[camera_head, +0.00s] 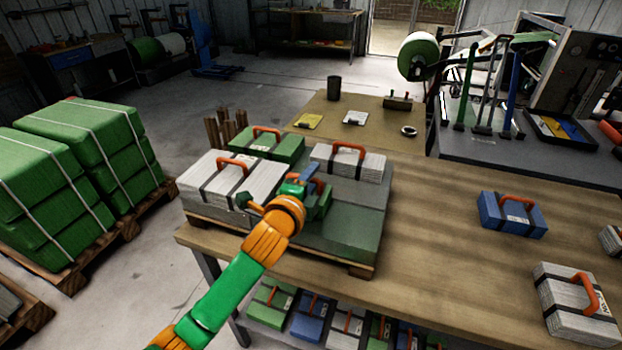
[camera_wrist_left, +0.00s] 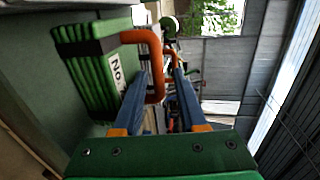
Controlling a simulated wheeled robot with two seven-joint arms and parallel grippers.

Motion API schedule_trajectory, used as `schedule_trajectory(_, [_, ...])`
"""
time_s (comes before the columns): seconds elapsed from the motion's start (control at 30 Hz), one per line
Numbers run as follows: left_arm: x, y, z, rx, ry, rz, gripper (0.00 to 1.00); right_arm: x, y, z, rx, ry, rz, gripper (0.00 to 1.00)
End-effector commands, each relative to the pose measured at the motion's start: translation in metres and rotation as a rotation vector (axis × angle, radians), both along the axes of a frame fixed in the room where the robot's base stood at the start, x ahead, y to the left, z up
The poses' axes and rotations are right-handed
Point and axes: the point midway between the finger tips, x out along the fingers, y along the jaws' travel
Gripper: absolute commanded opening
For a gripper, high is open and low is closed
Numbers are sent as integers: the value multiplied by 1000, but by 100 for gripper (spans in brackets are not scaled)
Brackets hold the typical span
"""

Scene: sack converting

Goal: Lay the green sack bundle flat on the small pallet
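The green sack bundle (camera_head: 320,206), with dark straps and an orange handle, lies on the dark green top of the small pallet (camera_head: 345,238), partly hidden behind my left gripper. It appears flat. In the left wrist view the green bundle (camera_wrist_left: 92,70) shows its label and its handle (camera_wrist_left: 156,70). My left gripper (camera_head: 301,182) is at the bundle; its two blue fingers (camera_wrist_left: 160,85) are spread, with the handle between them and a gap beside the right finger. My right gripper is in neither view.
The pallet also bears a white bundle (camera_head: 232,182) at left, another green bundle (camera_head: 268,148) at the back and a white bundle (camera_head: 347,164) at back right. A blue bundle (camera_head: 512,214) and a white bundle (camera_head: 573,303) lie on the table (camera_head: 440,240). The table's middle is clear.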

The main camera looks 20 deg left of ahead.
Motion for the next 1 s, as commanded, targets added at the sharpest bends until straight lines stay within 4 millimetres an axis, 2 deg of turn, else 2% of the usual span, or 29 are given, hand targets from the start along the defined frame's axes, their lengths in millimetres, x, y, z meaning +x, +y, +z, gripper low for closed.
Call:
schedule_trajectory(0.17, [0, 0, 2, -1, 3, -1, 45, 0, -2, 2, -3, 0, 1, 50])
schedule_trajectory(0.27, [-10, 0, 3, 1, 4, -1, 45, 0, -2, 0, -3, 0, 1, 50])
schedule_trajectory(0.47, [-50, 0, 11, 1, 1, -1, 45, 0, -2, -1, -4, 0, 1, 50])
schedule_trajectory(0.6, [-87, 1, 18, 1, 3, -2, 45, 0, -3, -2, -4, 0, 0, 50])
schedule_trajectory(0.73, [-105, 3, 29, 0, 10, 4, 45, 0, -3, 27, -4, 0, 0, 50])
schedule_trajectory(1.0, [-118, 2, 26, -2, 3, 0, 45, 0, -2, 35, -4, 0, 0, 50])
